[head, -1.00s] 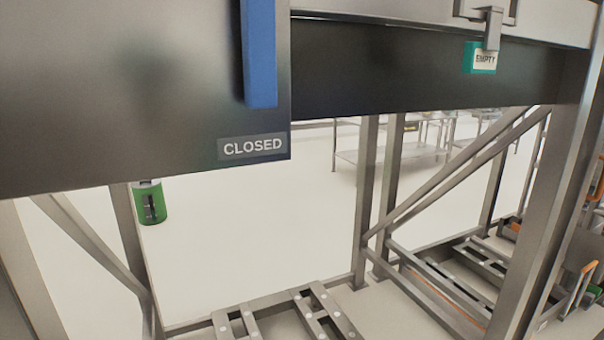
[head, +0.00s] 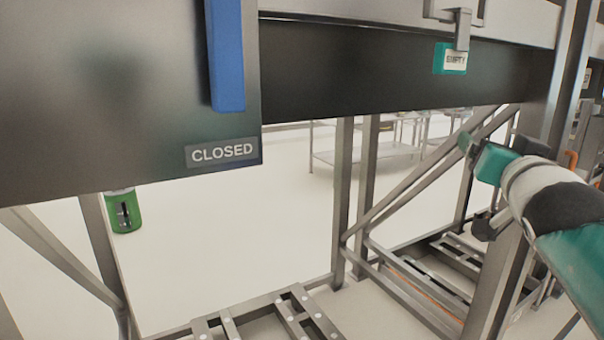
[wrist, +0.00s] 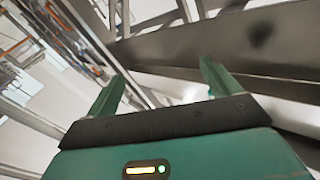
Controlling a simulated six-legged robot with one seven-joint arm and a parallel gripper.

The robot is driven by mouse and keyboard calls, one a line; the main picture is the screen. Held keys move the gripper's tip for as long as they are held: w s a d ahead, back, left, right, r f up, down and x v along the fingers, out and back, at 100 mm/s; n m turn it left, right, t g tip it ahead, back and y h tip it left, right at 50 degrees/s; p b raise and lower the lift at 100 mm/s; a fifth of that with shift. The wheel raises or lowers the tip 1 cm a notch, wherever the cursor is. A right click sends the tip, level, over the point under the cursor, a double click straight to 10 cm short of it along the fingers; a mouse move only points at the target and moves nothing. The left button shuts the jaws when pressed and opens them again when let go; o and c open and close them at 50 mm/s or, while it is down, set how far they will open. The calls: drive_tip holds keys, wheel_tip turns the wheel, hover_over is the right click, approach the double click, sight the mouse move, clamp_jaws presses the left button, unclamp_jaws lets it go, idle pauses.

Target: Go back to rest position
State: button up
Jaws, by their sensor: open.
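My gripper shows in the wrist view (wrist: 160,88) with its two green fingers apart and nothing between them. Past the fingers are grey metal beams, seen tilted. In the head view my teal, white and black arm reaches in from the right edge, with its teal end pointing up and left in front of a steel post. The fingers are too small there to make out clearly.
A dark panel marked CLOSED (head: 222,153) with a blue handle (head: 226,60) fills the upper left. A green EMPTY tag (head: 450,58) hangs on the frame. A steel post (head: 345,195) and low rails (head: 270,312) stand ahead. A green canister (head: 123,212) sits behind.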

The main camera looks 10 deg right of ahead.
drive_tip(key=s+a+f+n+g+y, duration=0.1)
drive_tip(key=a+f+n+g+y, duration=0.15)
drive_tip(key=a+f, duration=0.6)
drive_tip(key=s+a+f+n+g+y, duration=0.15)
drive_tip(key=a+f+g, duration=0.3)
drive_tip(key=f, duration=0.65)
drive_tip(key=s+a+f+n+g+y, duration=0.3)
drive_tip(key=s+a+f+g, duration=0.1)
drive_tip(key=s+a+f, duration=0.4)
wheel_tip(320, 180, down, 4)
drive_tip(key=shift+s+a+n+y, duration=0.3)
drive_tip(key=shift+s+a, duration=0.05)
drive_tip(key=shift+a, duration=0.7)
